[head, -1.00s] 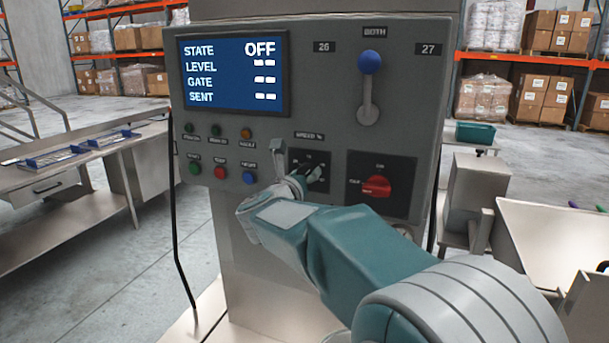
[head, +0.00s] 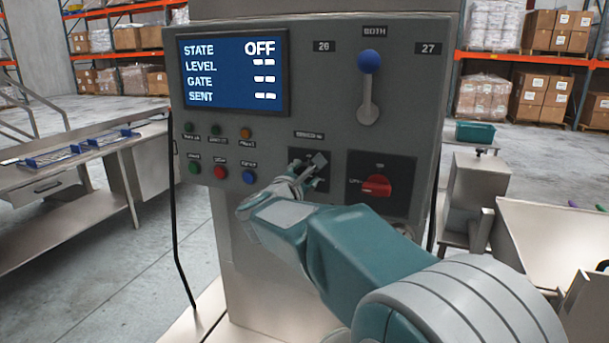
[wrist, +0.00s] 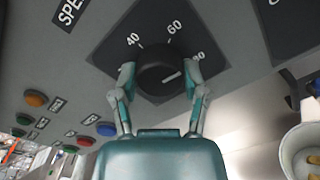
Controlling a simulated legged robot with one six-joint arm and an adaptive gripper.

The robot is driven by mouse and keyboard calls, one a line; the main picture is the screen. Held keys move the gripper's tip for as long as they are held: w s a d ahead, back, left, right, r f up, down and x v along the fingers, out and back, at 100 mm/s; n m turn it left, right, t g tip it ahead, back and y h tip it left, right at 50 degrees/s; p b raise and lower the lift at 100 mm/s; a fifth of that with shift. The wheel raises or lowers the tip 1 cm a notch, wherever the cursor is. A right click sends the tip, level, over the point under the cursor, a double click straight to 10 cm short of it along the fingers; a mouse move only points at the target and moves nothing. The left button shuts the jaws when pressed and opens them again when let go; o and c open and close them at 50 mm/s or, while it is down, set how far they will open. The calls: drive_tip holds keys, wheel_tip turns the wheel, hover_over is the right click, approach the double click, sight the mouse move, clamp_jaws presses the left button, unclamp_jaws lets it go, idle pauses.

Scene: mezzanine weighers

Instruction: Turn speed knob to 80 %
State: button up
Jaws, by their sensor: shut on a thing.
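The speed knob (wrist: 158,74) is a round black dial on a dark square plate in the wrist view. Its white pointer line aims right and slightly up, roughly toward the "80" mark, which a finger partly covers. The marks "40" and "60" show above the knob. My gripper (wrist: 158,80) is shut on the knob, one finger on each side. In the head view my gripper (head: 308,172) is at the speed plate (head: 322,184), and hides most of the knob.
The screen (head: 232,73) reads STATE OFF. A red rotary switch (head: 376,186) sits close right of the speed plate. Small coloured buttons (head: 220,172) are to the left, and a blue-tipped lever (head: 368,85) is above right.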

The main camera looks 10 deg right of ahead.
drive_tip(key=shift+f+m, duration=0.35)
drive_tip(key=shift+m, duration=0.75)
drive_tip(key=o, duration=1.2)
drive_tip(key=shift+w, duration=0.15)
drive_tip(key=shift+c, duration=0.2)
drive_tip(key=shift+r+m, duration=0.15)
drive_tip(key=shift+m, duration=0.15)
drive_tip(key=v, duration=1.2)
drive_tip(key=shift+a, duration=0.1)
